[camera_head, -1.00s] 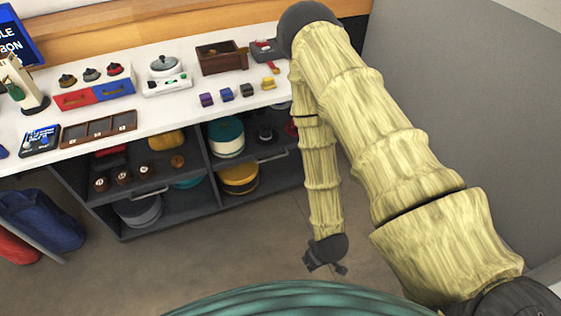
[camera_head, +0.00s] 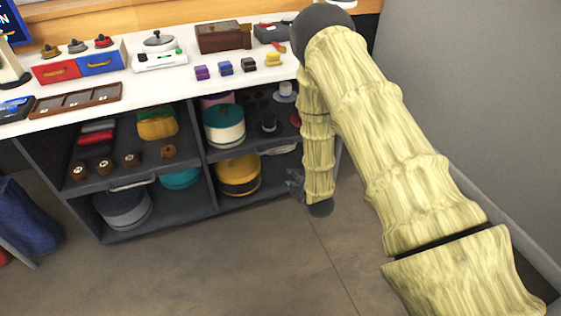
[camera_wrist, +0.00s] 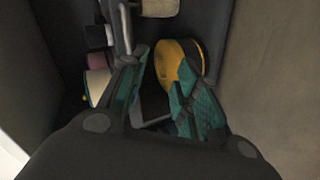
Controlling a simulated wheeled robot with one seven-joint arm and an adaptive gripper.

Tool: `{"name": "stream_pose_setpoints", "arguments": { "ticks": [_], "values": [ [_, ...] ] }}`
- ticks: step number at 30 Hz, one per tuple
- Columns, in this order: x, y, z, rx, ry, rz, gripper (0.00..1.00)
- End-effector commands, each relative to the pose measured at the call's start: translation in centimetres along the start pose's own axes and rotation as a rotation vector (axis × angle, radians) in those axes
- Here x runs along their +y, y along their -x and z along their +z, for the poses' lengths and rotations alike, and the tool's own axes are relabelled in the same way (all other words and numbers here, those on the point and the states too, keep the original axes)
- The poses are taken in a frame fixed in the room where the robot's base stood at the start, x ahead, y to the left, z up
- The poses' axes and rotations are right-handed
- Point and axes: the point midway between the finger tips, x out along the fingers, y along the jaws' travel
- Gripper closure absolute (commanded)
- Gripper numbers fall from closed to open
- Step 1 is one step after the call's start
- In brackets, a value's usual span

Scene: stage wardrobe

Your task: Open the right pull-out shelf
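The right pull-out shelf (camera_head: 252,141) is the upper level of the right bay in the dark cabinet under the counter. It carries a teal-and-white round box (camera_head: 224,126) and small items. A pale handle (camera_head: 284,150) shows at its front edge, partly hidden by my arm. My gripper (camera_head: 295,183) is just below and in front of it, at the bay's right side. In the wrist view, my gripper (camera_wrist: 161,62) has its fingers apart with nothing held. A grey handle bar (camera_wrist: 122,28) runs beside the left fingertip; I cannot tell whether they touch.
The left shelf (camera_head: 125,160) has its own handle (camera_head: 135,183) and holds rolls, a yellow item and several spools. A yellow round box (camera_head: 239,176) stands below the right shelf. The white counter (camera_head: 175,83) above is crowded. The floor (camera_head: 250,255) in front is clear; a grey wall (camera_head: 470,100) stands at right.

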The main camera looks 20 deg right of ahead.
Motion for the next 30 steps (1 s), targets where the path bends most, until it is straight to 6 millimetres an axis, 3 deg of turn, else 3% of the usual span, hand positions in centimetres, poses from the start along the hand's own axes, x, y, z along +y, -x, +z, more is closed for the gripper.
{"name": "stream_pose_setpoints", "arguments": {
  "ticks": [1, 6, 12, 19, 30],
  "values": [
    [-0.2, -1.9, 0.3, 0.016, 0.049, 0.043, 0.68],
    [2.3, -4.9, 0.1, 0.048, 0.200, 0.160, 0.68],
    [4.0, -6.3, -0.1, 0.061, 0.292, 0.232, 0.68],
    [4.7, -7.8, -0.3, 0.062, 0.307, 0.244, 0.68],
    [5.8, -13.4, -0.8, 0.062, 0.305, 0.244, 0.68]
  ]
}}
